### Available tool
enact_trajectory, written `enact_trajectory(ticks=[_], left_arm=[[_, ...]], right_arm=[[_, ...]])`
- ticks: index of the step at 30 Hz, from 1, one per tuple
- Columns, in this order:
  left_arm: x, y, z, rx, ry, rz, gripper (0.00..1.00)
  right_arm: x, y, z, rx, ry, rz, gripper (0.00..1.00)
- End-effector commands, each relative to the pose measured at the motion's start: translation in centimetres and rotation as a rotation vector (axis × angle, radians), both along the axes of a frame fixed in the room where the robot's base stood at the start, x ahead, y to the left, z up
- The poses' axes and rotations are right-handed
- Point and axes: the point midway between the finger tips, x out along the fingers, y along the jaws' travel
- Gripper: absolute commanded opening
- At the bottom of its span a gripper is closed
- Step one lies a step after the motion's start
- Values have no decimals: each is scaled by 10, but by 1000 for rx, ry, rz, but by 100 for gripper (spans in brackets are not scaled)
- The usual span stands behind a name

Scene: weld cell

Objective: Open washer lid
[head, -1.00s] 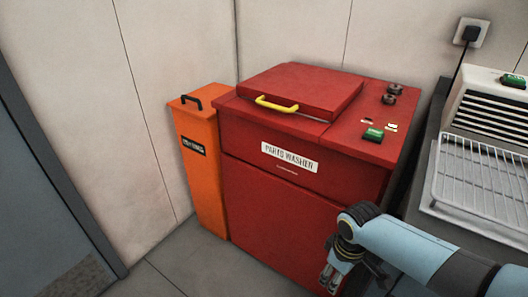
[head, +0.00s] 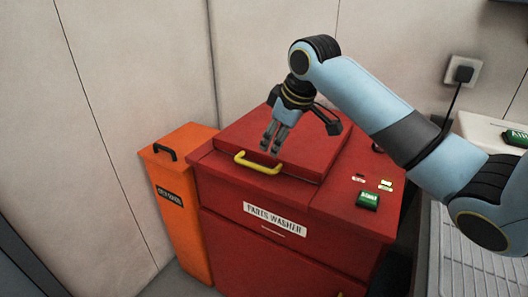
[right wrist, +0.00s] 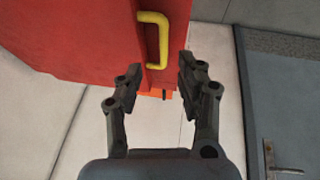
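The red parts washer (head: 255,222) stands against the wall with its square red lid (head: 240,140) shut. A yellow handle (head: 258,163) sits on the lid's front edge. My right gripper (head: 270,149) is above the lid, close to the handle, with its fingers pointing down. In the right wrist view the yellow handle (right wrist: 154,38) lies ahead of the fingertips, between their lines. The right gripper (right wrist: 160,72) is open there, with nothing between its fingers, and appears apart from the handle. My left gripper is not in view.
An orange bin (head: 178,185) with a black handle stands left of the washer. A green button (head: 367,200) sits on the washer's right top panel. A wire rack (head: 480,265) is at the right. A wall socket (head: 461,72) has a plug and cable.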

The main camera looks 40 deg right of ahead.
Motion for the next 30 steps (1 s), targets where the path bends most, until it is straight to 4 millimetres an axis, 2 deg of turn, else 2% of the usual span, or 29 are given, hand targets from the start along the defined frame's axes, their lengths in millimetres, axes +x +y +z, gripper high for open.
enact_trajectory(ticks=[3,9,15,22,29,30], left_arm=[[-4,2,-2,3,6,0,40],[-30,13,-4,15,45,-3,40],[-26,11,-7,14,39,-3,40],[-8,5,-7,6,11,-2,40],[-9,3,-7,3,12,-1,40],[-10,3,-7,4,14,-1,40]], right_arm=[[5,1,-15,4,4,-2,38],[21,1,-52,4,5,-1,38],[36,1,-83,3,3,-2,38],[42,0,-98,0,2,-1,38],[43,0,-98,1,1,-1,38],[43,0,-98,1,1,-1,34]])
